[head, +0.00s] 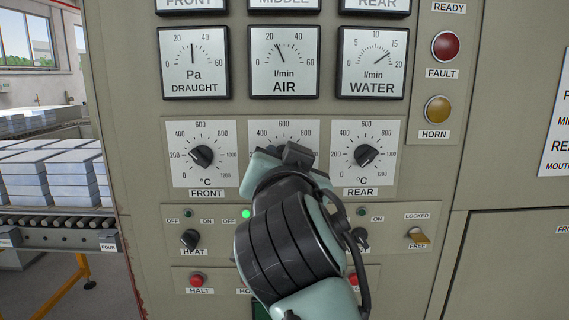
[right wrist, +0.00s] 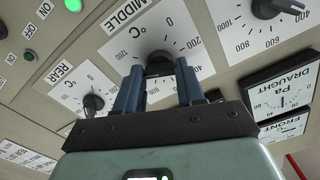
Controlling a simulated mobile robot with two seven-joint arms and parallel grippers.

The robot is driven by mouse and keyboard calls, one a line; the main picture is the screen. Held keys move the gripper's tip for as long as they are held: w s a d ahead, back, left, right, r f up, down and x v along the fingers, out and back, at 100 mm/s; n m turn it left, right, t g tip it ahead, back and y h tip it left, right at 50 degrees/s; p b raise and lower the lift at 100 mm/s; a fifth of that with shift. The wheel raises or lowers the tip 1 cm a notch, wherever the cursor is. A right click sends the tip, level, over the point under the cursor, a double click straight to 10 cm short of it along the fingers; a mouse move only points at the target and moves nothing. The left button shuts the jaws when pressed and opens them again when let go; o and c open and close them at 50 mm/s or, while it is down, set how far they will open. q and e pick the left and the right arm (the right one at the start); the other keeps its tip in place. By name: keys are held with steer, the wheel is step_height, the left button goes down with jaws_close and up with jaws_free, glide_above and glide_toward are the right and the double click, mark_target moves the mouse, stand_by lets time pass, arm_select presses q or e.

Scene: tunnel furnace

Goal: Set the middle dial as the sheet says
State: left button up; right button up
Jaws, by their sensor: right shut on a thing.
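The middle dial shows in the right wrist view as a black knob (right wrist: 158,62) on a white scale plate marked MIDDLE. My right gripper (right wrist: 160,80) has its blue fingers on both sides of this knob and is shut on it. The knob's pointer is hidden, so its setting cannot be read. In the head view my right wrist and hand cover most of the middle dial; only the top of its scale plate (head: 284,131) shows. A white sheet (head: 556,125) is cut off at the right edge, its values out of view. My left gripper is not in view.
The front dial (head: 201,156) and rear dial (head: 366,155) flank the middle one closely. Below are the heat switch (head: 190,239), a lit green lamp (head: 245,214), a halt button (head: 197,280) and a locked/free lever (head: 418,235). Gauges sit above.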

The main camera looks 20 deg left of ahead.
steer(key=o, duration=1)
steer(key=shift+o, duration=0.2)
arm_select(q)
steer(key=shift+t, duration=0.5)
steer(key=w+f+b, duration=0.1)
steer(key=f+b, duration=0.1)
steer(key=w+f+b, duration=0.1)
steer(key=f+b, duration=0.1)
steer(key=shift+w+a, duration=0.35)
arm_select(e)
steer(key=v, duration=0.7)
steer(key=shift+s, duration=0.3)
steer(key=shift+d, duration=0.1)
